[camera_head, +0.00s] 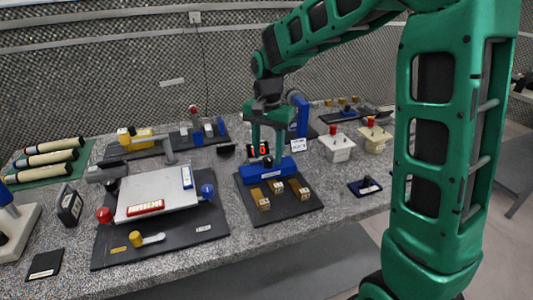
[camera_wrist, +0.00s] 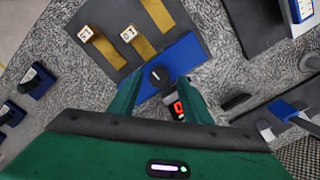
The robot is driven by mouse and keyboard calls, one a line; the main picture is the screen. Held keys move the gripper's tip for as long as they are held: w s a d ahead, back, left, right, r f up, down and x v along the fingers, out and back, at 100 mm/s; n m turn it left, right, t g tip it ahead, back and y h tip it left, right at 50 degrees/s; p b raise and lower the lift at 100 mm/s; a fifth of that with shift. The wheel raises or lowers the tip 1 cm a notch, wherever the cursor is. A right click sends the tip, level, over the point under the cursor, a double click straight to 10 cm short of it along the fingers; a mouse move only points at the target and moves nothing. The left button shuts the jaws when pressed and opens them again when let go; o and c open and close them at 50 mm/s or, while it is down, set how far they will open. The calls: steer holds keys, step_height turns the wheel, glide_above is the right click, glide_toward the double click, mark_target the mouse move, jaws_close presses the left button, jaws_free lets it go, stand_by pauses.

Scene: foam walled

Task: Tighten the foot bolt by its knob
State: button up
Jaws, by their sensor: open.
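My gripper (camera_head: 267,152) is open above a blue block (camera_head: 258,175) on a dark board. In the wrist view its two green fingers (camera_wrist: 157,86) stand on either side of a dark round knob (camera_wrist: 157,73) with a small white mark. The knob sits at the edge of the blue block (camera_wrist: 183,58); I cannot tell how close the fingertips are to it. The knob carries no readable label, so I cannot tell for sure that it is the foot bolt's. In the head view the fingers hide it.
Brass strips with numbered blocks (camera_head: 262,201) lie on the same board. A red digit display (camera_head: 258,149) stands behind. To the left is a board with a grey plate (camera_head: 155,195), a red ball (camera_head: 104,215) and a blue ball (camera_head: 207,190).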

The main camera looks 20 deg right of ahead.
mark_target(267, 157)
step_height(267, 157, up, 10)
stand_by(0.5)
steer(key=shift+w+r, duration=0.1)
steer(key=s+d+f+n, duration=0.1)
steer(key=s+d+f, duration=0.2)
steer(key=s, duration=0.7)
steer(key=s+d+f, duration=0.2)
steer(key=s+d, duration=0.6)
steer(key=s, duration=0.3)
steer(key=s+d+f+n, duration=0.1)
steer(key=s+d+f, duration=0.2)
steer(key=s+d, duration=0.3)
steer(key=s, duration=0.4)
steer(key=shift+s+d+f+n, duration=0.2)
steer(key=shift+s+f+n, duration=0.1)
steer(key=shift+s+f, duration=0.1)
